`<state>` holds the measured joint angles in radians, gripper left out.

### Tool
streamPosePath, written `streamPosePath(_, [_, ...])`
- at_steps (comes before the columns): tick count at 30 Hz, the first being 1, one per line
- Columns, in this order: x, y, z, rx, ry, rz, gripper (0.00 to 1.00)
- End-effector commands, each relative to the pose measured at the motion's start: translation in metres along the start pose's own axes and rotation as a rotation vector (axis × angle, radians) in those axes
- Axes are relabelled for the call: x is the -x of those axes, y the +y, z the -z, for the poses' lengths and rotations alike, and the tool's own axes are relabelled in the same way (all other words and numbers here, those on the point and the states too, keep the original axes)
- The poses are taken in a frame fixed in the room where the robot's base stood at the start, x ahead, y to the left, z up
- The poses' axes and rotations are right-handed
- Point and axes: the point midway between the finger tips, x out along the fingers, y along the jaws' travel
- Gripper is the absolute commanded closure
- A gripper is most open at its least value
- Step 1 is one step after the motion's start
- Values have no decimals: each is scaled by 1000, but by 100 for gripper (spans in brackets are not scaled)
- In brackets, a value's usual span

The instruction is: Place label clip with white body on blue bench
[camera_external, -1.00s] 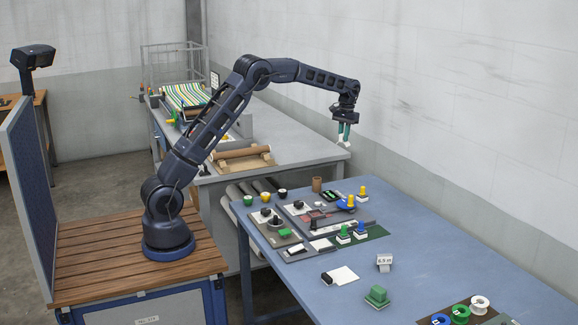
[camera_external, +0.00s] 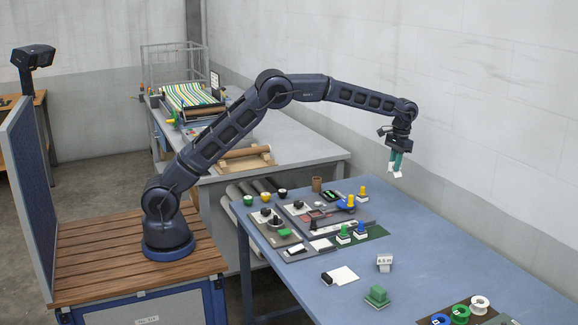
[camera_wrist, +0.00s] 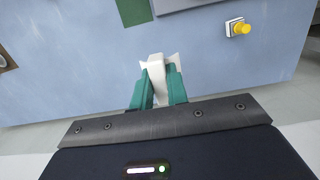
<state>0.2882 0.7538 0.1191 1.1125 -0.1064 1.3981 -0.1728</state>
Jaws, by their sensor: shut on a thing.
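My gripper (camera_external: 397,165) has teal fingers and is shut on the white label clip (camera_wrist: 156,66), which sits between the fingertips in the wrist view. In the external view the white clip (camera_external: 396,173) shows small at the fingertips, held in the air above the far part of the blue bench (camera_external: 440,228). In the wrist view the blue bench (camera_wrist: 95,65) lies beneath the clip, with a visible gap to it hard to judge. The clip's lower part is partly hidden by the fingers.
A yellow-knobbed white block (camera_wrist: 237,28) stands on the bench. Green and blue stamps (camera_external: 361,229), a white block marked 0.5 m (camera_external: 384,263), a green block (camera_external: 377,296) and coloured spools (camera_external: 460,314) also stand there. The bench's right-hand stretch near the wall is clear.

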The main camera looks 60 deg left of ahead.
Motion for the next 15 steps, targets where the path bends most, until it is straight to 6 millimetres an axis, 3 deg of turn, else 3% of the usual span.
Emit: streamPosePath(15, [-105,0,12,-1,-4,1,100])
